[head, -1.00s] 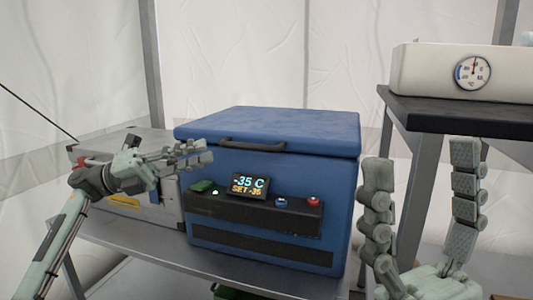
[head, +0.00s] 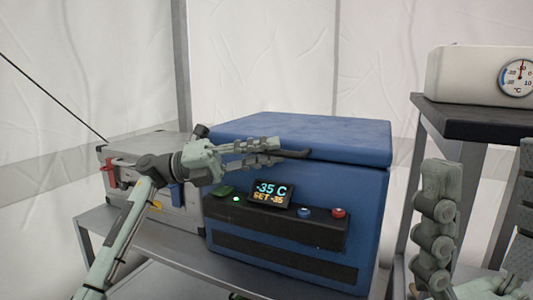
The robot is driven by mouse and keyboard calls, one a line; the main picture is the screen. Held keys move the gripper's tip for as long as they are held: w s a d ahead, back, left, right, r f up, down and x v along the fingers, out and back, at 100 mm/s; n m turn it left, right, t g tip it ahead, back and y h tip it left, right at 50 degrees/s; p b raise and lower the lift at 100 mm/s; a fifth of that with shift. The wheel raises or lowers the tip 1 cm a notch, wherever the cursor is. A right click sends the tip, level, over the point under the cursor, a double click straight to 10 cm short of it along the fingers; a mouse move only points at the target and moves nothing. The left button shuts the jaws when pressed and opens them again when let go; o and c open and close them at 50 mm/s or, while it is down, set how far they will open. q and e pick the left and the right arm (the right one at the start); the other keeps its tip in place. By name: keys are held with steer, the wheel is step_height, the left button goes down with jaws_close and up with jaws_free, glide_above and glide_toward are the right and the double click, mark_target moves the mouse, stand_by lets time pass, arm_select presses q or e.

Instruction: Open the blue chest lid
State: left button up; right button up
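The blue chest (head: 290,185) stands on a metal table, and its lid (head: 310,133) is closed. The dark lid handle (head: 296,153) runs along the lid's front edge and is partly hidden by my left gripper. My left gripper (head: 279,151) is at the handle, coming from the left, with its two fingers a little apart. The handle's visible end lies by the fingertips; I cannot tell whether they touch it.
A grey metal case (head: 150,160) with a red latch stands left of the chest. A panel with a lit display (head: 269,194) and buttons is on the chest's front. A dark shelf (head: 480,115) with a white dial box (head: 470,75) is at the right.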

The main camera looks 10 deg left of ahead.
arm_select(q)
steer(key=shift+c, duration=0.2)
jaws_close()
steer(key=shift+r, duration=0.15)
